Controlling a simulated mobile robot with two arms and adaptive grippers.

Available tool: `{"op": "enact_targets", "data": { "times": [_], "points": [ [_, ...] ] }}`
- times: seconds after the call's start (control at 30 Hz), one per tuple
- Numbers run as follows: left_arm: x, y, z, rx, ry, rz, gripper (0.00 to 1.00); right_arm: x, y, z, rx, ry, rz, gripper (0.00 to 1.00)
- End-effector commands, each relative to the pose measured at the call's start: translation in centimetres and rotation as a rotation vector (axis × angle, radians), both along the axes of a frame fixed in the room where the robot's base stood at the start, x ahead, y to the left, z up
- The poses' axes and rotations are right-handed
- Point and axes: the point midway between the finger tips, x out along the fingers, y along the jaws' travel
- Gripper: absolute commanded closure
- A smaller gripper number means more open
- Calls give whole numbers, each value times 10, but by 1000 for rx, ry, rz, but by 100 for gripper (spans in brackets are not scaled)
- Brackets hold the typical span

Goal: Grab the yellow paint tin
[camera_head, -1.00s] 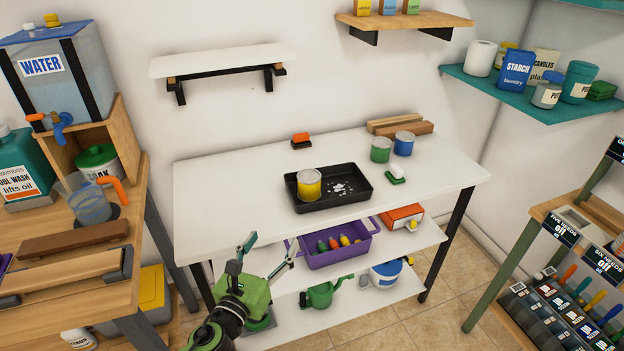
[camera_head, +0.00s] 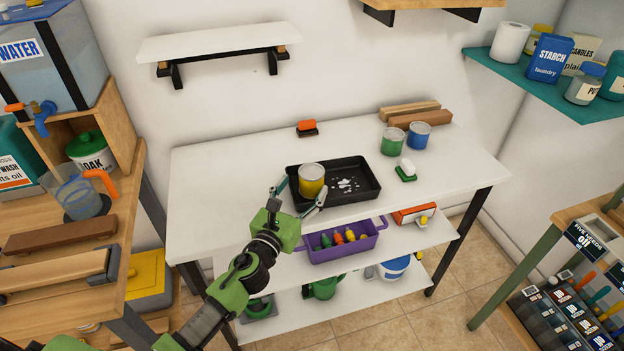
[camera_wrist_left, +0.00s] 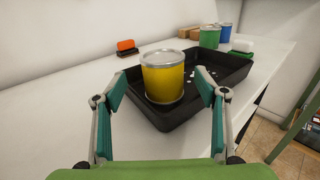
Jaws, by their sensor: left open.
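The yellow paint tin (camera_head: 312,181) has a pale metal lid and stands upright in the left part of a black tray (camera_head: 362,199) on the white table. In the left wrist view the tin (camera_wrist_left: 163,78) is ahead of my gripper, centred between the fingers. My left gripper (camera_head: 300,197) is open at the tray's near left edge, its fingers spread to either side of the tin. In the wrist view the fingertips (camera_wrist_left: 160,88) appear apart from the tin, with nothing held. My right gripper is not in view.
A green tin (camera_head: 392,141) and a blue tin (camera_head: 418,135) stand at the back right of the table (camera_head: 225,165). A green brush (camera_head: 406,171) lies right of the tray. An orange brush (camera_head: 307,128) lies behind. A purple crate (camera_head: 340,251) sits on the shelf below.

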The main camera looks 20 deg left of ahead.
Motion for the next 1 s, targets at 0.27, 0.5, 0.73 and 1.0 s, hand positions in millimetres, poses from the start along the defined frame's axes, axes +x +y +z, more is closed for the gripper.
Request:
{"op": "enact_targets", "data": {
  "times": [0.27,0.5,0.73,1.0],
  "points": [
    [33,-8,5,-4,-1,0,34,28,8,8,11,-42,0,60],
    [53,-10,2,-1,0,-1,34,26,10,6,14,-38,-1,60],
    [53,-10,2,-1,1,-1,42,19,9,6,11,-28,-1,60],
    [53,-10,3,-1,-1,-1,81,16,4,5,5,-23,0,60]
  ]
}}
